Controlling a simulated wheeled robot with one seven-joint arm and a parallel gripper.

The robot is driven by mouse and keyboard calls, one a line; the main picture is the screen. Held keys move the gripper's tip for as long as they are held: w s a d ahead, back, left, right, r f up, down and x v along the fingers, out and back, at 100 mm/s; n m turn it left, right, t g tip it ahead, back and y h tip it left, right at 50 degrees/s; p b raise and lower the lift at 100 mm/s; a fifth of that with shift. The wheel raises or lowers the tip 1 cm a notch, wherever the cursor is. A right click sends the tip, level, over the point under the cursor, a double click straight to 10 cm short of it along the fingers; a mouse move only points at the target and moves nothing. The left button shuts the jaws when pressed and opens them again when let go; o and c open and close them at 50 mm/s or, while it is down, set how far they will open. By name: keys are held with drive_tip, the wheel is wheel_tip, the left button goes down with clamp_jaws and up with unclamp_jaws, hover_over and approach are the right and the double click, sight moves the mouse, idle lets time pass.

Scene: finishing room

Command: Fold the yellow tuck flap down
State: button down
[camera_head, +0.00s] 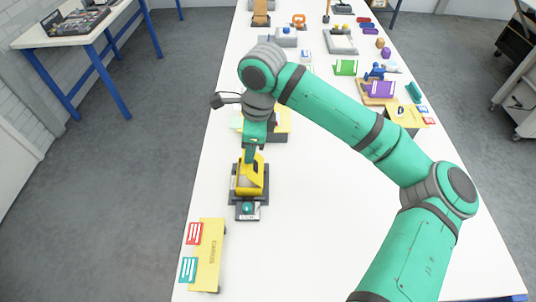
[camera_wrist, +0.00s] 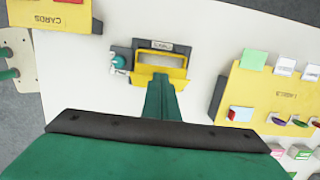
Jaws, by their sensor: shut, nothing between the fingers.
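The yellow tuck flap (camera_head: 249,186) is part of a small device with a dark grey base (camera_head: 234,196) on the white table. In the wrist view the yellow flap (camera_wrist: 143,72) shows as a frame around a pale inner area, with the grey base (camera_wrist: 121,52) around its far side. My gripper (camera_head: 251,156) is shut and empty, pointing down at the flap's far edge in the head view. In the wrist view the shut fingertips (camera_wrist: 161,77) overlap the flap's near edge. I cannot tell whether they touch it.
A small box with a teal button (camera_head: 247,208) adjoins the device. A yellow CARDS board (camera_head: 208,256) lies at the near left. A yellow LABELS board (camera_wrist: 270,92) with small items stands close by. Several tools and blocks fill the far table; the near middle is clear.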

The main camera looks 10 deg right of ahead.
drive_tip(key=shift+f, duration=0.55)
idle(0.4)
drive_tip(key=shift+r, duration=0.15)
idle(0.4)
wheel_tip(320, 180, up, 10)
idle(1.3)
idle(0.4)
